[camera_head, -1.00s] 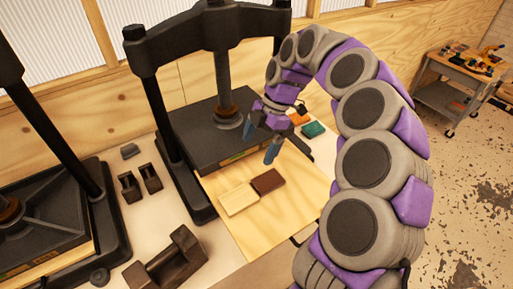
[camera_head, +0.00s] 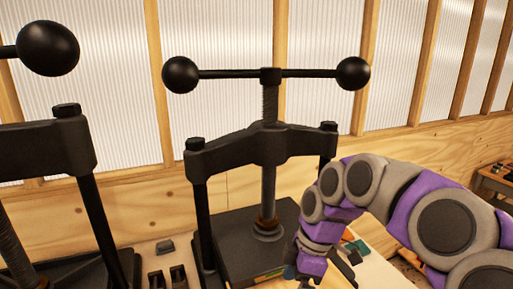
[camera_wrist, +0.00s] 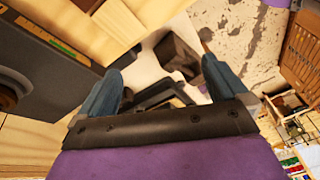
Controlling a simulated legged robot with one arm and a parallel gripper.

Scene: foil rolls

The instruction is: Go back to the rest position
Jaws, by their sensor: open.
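My gripper (camera_head: 300,274) is at the bottom edge of the head view, in front of the right-hand press. It is mostly cut off there, with a blue finger partly showing. In the wrist view my gripper (camera_wrist: 160,82) has its two blue fingers spread apart, with nothing held between them. My purple and grey arm (camera_head: 400,205) curves in from the right side of the head view.
A black screw press (camera_head: 235,150) with a ball-ended handle stands behind my gripper. Another press (camera_head: 45,150) stands at left. Small dark blocks (camera_head: 178,277) sit between them. A dark block (camera_wrist: 178,55) shows between the fingers in the wrist view.

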